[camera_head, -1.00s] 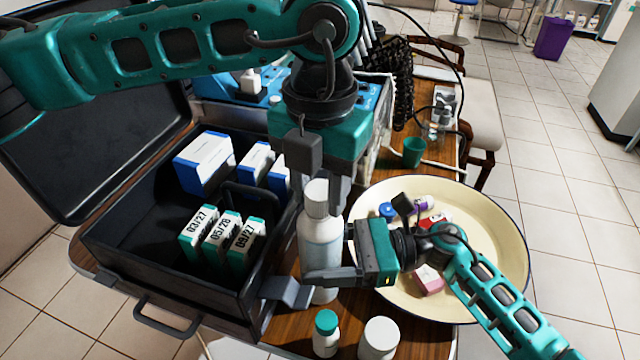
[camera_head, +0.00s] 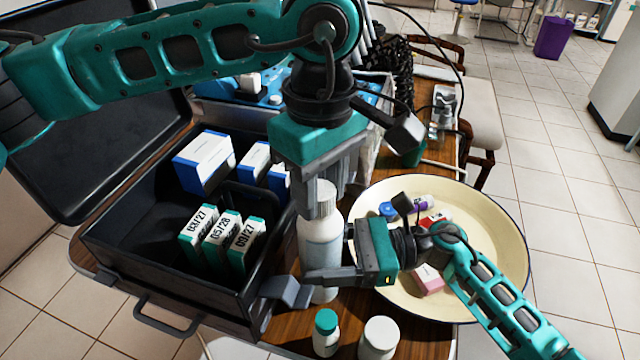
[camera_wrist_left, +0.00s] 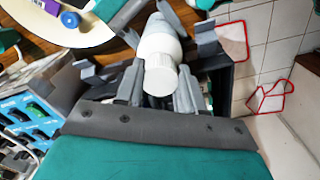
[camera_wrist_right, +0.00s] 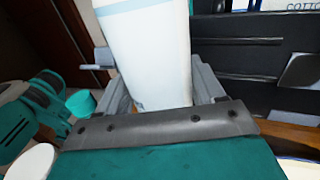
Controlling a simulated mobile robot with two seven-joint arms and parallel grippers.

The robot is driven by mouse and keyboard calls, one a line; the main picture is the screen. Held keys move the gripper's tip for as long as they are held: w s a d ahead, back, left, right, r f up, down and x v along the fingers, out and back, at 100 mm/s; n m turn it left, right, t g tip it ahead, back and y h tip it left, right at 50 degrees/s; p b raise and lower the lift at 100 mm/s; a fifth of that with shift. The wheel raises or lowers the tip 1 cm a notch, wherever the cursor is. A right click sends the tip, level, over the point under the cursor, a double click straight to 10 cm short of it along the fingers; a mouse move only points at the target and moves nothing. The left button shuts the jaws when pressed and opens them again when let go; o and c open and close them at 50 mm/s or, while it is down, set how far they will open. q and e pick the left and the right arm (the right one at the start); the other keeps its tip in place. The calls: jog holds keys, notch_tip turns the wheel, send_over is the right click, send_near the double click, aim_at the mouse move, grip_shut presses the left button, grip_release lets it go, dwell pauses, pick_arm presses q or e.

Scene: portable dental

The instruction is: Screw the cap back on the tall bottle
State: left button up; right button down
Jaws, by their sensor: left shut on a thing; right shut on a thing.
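The tall white bottle (camera_head: 320,247) stands upright at the table's front, between the black case and the basin. Its white ribbed cap (camera_head: 321,199) sits on its top, and also shows in the left wrist view (camera_wrist_left: 160,73). My left gripper (camera_head: 322,190) points down from above and is shut on the cap, with its fingers on both sides of it. My right gripper (camera_head: 325,277) comes in from the right, low down, and is shut on the bottle's body, which fills the middle of the right wrist view (camera_wrist_right: 155,60). Whether the cap's thread is engaged cannot be seen.
A small bottle with a green cap (camera_head: 326,333) and a white-lidded jar (camera_head: 379,338) stand just in front. The open black case (camera_head: 150,262) with boxes is at left. A cream basin (camera_head: 490,240) with small items is at right. A green cup (camera_head: 412,155) stands behind.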

pick_arm(q)
jog(key=shift+m, duration=0.6)
jog(key=o, duration=1.2)
jog(key=shift+o, duration=0.2)
notch_tip(320, 180, up, 12)
pick_arm(e)
jog(key=shift+c, duration=0.3)
grip_release()
jog(key=shift+d, duration=0.1)
